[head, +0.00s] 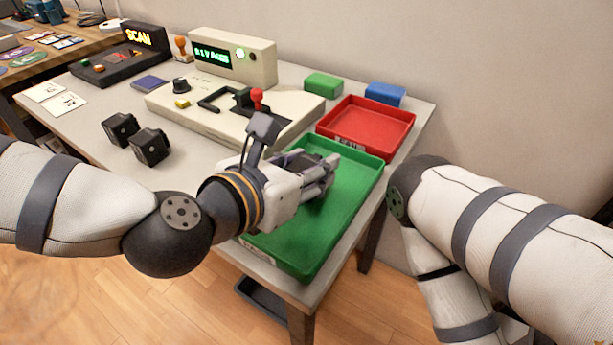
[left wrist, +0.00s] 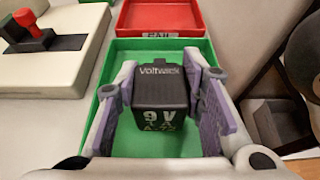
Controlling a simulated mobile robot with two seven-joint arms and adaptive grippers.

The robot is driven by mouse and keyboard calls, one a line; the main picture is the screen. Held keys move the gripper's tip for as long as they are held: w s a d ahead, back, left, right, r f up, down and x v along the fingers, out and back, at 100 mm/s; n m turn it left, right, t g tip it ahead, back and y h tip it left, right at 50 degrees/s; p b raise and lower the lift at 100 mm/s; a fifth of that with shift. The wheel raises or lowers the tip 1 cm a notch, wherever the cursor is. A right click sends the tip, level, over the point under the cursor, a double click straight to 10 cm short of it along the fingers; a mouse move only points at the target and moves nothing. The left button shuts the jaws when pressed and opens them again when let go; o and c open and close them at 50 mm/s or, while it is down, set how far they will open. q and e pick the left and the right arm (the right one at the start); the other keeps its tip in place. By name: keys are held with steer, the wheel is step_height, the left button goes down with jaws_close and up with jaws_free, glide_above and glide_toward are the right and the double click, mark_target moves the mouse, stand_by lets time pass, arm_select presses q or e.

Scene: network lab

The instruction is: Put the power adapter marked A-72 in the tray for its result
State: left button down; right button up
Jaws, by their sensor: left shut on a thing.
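The black power adapter (left wrist: 160,93) shows in the left wrist view with "Voltwick", "9 V" and a small lower mark that looks like A-72. My left gripper (head: 322,172) is shut on it, one finger at each side. The adapter is over the green tray (head: 312,255), within its outline; I cannot tell if it touches the floor. The red tray (head: 352,145) lies behind the green one, labelled "FAIL". The green tray's label is hard to read. The tester display (head: 213,55) shows green text that seems to end in PASS.
Two black adapters (head: 121,128) (head: 150,146) stand on the table at left. The tester (head: 190,105) with a red-knobbed lever (head: 257,97) is behind my left arm. A scanner (head: 120,65), green block (head: 323,84) and blue block (head: 385,93) are further back.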

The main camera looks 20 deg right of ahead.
arm_select(q)
steer(key=shift+f, duration=0.95)
steer(key=shift+f, duration=0.1)
steer(key=c, duration=1.1)
jaws_free()
steer(key=shift+o, duration=0.2)
steer(key=shift+s, duration=0.1)
